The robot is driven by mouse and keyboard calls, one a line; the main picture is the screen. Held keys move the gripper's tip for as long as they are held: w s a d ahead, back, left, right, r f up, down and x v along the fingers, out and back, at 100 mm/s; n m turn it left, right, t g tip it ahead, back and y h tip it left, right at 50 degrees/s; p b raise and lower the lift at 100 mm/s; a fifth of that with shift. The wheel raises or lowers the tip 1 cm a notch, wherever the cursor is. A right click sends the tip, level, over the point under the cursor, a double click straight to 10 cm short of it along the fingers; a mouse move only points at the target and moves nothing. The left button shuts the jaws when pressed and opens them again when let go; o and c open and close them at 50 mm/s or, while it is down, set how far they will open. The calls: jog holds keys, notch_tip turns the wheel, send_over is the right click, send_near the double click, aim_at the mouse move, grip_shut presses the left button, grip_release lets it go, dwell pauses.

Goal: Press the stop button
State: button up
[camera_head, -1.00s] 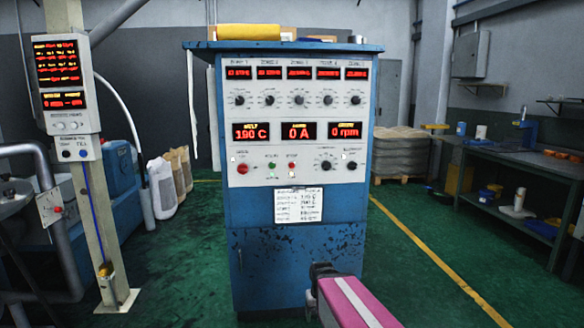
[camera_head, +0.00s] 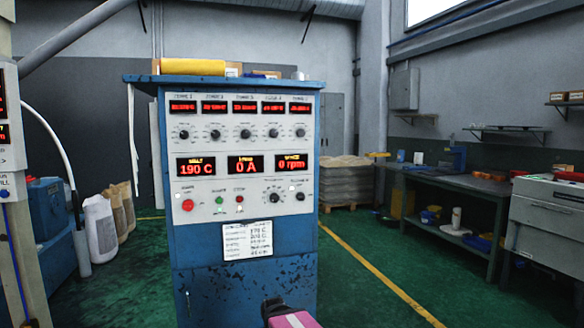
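A blue control cabinet (camera_head: 245,285) stands upright ahead of me with a white front panel. On the panel's lower row, a small red button (camera_head: 239,199) sits under a small label that seems to read STOP. A small green button (camera_head: 219,200) is just left of it. A larger red button (camera_head: 188,204) is at the panel's far left. A pink and white part of my arm shows at the bottom edge. The dark end of it, which seems to be my gripper (camera_head: 274,308), is low in front of the cabinet, apart from the buttons. Its fingers cannot be made out.
A white label sheet (camera_head: 247,240) is below the panel. A workbench (camera_head: 455,180) and a grey machine (camera_head: 548,215) stand at the right. Green floor with a yellow line (camera_head: 380,274) is open to the right of the cabinet.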

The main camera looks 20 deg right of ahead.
grip_shut()
jog(key=shift+w, duration=0.1)
dwell(1.8)
